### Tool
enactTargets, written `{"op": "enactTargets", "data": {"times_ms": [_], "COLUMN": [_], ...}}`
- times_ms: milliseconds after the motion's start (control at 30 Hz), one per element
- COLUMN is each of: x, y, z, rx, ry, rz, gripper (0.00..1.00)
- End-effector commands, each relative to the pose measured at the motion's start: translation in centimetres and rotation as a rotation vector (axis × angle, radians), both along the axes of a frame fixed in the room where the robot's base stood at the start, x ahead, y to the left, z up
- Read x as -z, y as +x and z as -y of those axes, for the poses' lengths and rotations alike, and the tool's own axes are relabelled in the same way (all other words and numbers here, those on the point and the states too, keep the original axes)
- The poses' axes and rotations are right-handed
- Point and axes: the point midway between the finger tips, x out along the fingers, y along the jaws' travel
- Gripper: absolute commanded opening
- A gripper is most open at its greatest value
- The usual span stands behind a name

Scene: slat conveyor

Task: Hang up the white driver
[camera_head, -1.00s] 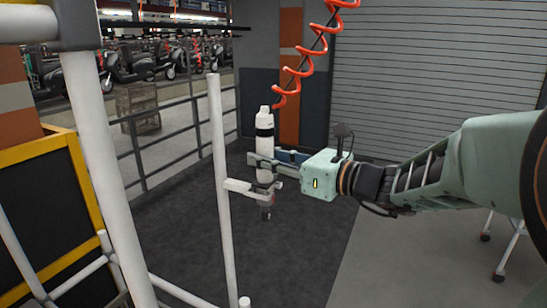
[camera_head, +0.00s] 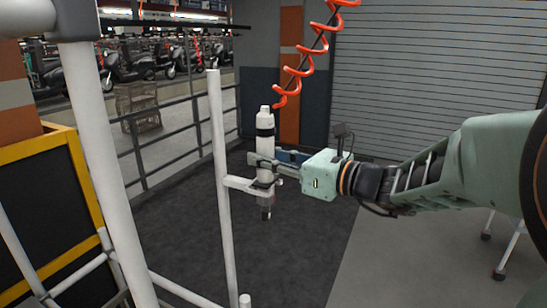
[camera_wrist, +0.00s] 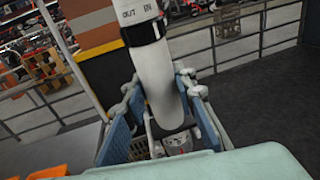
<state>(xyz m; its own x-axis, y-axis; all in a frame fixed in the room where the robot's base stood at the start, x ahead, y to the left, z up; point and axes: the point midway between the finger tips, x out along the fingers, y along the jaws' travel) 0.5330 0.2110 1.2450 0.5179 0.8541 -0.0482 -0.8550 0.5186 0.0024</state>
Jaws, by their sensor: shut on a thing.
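In the wrist view the driver (camera_wrist: 158,75) runs between the blue-padded fingers of my gripper (camera_wrist: 163,100). A white holder arm (camera_head: 238,183) sticks out from a thin white post (camera_head: 220,130) and meets the driver's lower part, just below my fingers. I cannot tell whether the driver is seated in the holder or only beside it.
A thick white frame post (camera_head: 105,160) and a yellow-edged dark panel (camera_head: 60,190) stand at the left. A red coiled hose (camera_head: 300,75) hangs behind the driver. A grey railing (camera_head: 160,140) runs behind. The dark floor mat (camera_head: 310,240) is clear.

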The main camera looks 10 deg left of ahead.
Motion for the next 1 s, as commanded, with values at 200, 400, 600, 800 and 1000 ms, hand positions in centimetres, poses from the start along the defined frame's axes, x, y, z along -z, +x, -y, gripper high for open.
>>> {"op": "enactTargets", "data": {"times_ms": [200, 400, 600, 800, 1000], "x": [0.13, 0.36, 0.42, 0.50, 0.71], "y": [0.01, 0.01, 0.01, 0.00, -0.06], "z": [-0.01, -0.01, -0.02, -0.01, 0.14], "rx": [0.000, 0.000, 0.000, 0.000, 0.001], "ry": [0.002, 0.002, 0.002, 0.001, -0.001], "rz": [0.002, 0.002, 0.002, 0.002, -0.002], "gripper": [0.00, 0.00, 0.35, 0.45, 0.45]}}
